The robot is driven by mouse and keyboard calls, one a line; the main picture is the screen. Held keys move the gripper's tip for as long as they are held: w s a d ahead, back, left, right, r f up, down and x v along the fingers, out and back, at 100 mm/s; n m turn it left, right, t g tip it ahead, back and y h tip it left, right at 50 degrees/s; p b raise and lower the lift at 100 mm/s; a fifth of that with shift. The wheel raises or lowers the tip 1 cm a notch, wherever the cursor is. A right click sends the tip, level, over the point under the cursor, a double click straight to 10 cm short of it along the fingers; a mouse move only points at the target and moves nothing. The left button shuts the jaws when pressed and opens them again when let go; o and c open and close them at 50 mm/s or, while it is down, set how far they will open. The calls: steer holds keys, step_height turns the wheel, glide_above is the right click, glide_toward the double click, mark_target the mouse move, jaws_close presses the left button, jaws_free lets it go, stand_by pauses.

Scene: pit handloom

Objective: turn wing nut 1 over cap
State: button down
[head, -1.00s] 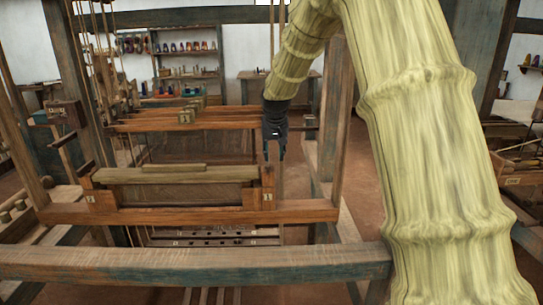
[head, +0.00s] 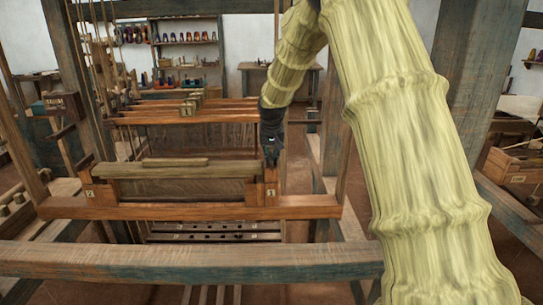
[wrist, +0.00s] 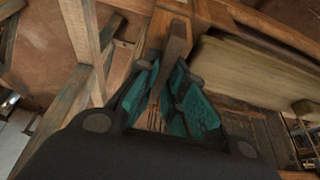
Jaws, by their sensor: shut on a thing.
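My gripper (head: 271,160) points down at the top of the right-hand post (head: 270,188), which carries a label 1. In the wrist view its green-padded fingers (wrist: 162,98) are closed around a narrow dark wooden piece, which I take to be wing nut 1 (wrist: 177,50). In the wrist view this piece lies lengthwise between the fingers, beside the end of the cap rather than across it. The cap, a pale greyish wooden bar (head: 180,170), runs left from that post; it also shows in the wrist view (wrist: 240,68). The fingers hide part of the nut.
A post labelled 2 (head: 89,194) stands at the cap's left end. A thick worn beam (head: 190,262) crosses in front. Loom frames (head: 185,113) lie behind, and an open wooden box (head: 512,165) is at right. Open floor shows right of the post.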

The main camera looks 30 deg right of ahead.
steer(key=shift+w+r, duration=0.1)
steer(key=shift+r, duration=0.05)
steer(key=shift+m, duration=0.3)
steer(key=m+g+h+p, duration=0.1)
steer(key=m, duration=0.2)
steer(key=shift+w+r, duration=0.1)
steer(key=m+g+p, duration=0.1)
steer(key=m, duration=0.2)
steer(key=m+h+p, duration=0.1)
steer(key=m, duration=0.1)
steer(key=shift+w+a+m+g+p, duration=0.1)
steer(key=shift+w+m+g+p, duration=0.05)
steer(key=shift+m+g+p, duration=0.2)
steer(key=m+g+p, duration=0.1)
steer(key=m+g, duration=0.1)
steer(key=m, duration=0.2)
steer(key=shift+w+m, duration=0.1)
steer(key=shift+m, duration=0.15)
steer(key=shift+m+g+p, duration=0.5)
steer(key=shift+m+g, duration=0.15)
steer(key=shift+m, duration=1.35)
steer(key=shift+r, duration=0.1)
